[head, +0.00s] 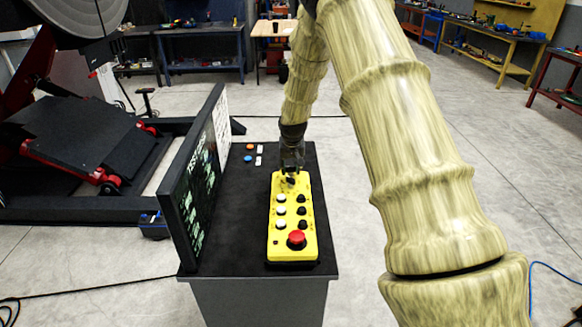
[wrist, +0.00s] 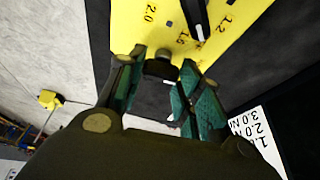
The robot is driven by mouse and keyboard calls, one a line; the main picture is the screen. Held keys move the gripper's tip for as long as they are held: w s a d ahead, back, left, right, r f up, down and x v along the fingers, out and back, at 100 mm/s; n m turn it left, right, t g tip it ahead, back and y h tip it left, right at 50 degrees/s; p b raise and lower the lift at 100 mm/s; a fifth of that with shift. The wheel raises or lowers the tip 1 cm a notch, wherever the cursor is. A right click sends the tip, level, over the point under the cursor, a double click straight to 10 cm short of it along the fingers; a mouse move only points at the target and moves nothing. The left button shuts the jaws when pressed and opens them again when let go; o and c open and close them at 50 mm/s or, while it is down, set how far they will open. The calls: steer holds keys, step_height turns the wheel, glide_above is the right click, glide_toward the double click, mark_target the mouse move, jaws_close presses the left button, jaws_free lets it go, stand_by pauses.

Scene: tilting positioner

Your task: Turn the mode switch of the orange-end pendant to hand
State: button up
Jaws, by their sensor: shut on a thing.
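The yellow pendant (head: 291,217) lies on the dark top of a stand in the head view. It has white and black buttons in two columns and a red mushroom button (head: 296,239) at the near end. My gripper (head: 289,178) is at its far end. In the wrist view its green-padded fingers (wrist: 163,66) are closed around a dark round knob (wrist: 160,67) at the pendant's edge. I cannot tell whether this is the mode switch. A black pointer with a white line (wrist: 196,20) stands beside it, near printed numbers. No hand marking is readable.
A black board (head: 200,165) stands upright along the stand's left side. An orange disc (head: 250,147) and a blue disc (head: 248,159) with white labels lie beyond the pendant. A red and black machine (head: 85,140) stands left.

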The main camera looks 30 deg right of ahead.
steer(key=shift+m, duration=0.4)
steer(key=o, duration=0.7)
steer(key=shift+o, duration=0.2)
steer(key=shift+r, duration=0.1)
steer(key=v, duration=1.1)
steer(key=shift+a+r, duration=0.2)
steer(key=shift+r, duration=0.15)
steer(key=shift+s, duration=0.1)
